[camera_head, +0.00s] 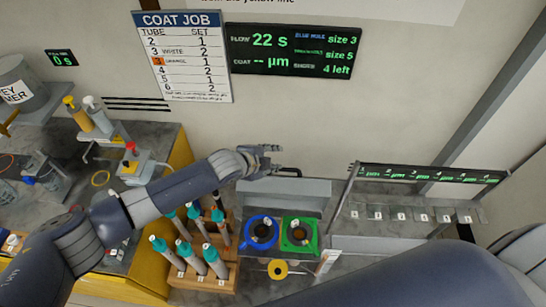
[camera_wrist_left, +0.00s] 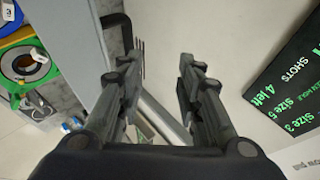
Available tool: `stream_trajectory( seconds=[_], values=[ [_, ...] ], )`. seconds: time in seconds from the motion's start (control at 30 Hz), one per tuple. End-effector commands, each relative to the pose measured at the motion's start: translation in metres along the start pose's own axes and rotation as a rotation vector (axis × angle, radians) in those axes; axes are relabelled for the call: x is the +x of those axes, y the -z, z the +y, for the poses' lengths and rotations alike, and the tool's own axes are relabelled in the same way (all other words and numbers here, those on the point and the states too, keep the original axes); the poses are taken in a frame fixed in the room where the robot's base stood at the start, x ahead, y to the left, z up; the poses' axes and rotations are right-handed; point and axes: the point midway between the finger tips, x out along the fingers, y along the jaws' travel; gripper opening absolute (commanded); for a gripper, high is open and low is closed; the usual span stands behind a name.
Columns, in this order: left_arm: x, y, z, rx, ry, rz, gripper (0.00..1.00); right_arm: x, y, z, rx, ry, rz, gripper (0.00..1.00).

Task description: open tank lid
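The grey tank lid (camera_head: 284,193) is a broad panel just behind the blue ring (camera_head: 261,232) and the green ring (camera_head: 299,235). A dark bar handle (camera_head: 291,171) shows at its far edge. My left gripper (camera_head: 271,149) is above and behind that edge, apart from the panel. In the left wrist view its fingers (camera_wrist_left: 158,68) are spread with nothing between them. The grey panel (camera_wrist_left: 82,45) and the dark handle (camera_wrist_left: 119,27) lie to their left. My right gripper is out of view.
A wooden rack (camera_head: 205,275) with several teal-capped tubes stands left of the rings. A frame with a lit display (camera_head: 430,175) and small numbered tags is to the right. The wall with the job board (camera_head: 183,55) and the screen (camera_head: 293,50) is close behind my left gripper.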

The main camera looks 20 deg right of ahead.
Motion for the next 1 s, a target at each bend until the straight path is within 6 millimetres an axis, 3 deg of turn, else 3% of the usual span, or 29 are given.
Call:
stream_trajectory(
  seconds=[0.3, 1.0],
  values=[
    [-0.015, -0.001, -0.008, -0.001, -0.001, 0.000, 0.33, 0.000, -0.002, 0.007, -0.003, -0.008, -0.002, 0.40],
    [-0.023, -0.002, -0.008, -0.002, -0.003, -0.001, 0.33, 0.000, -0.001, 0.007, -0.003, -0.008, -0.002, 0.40]
  ],
)
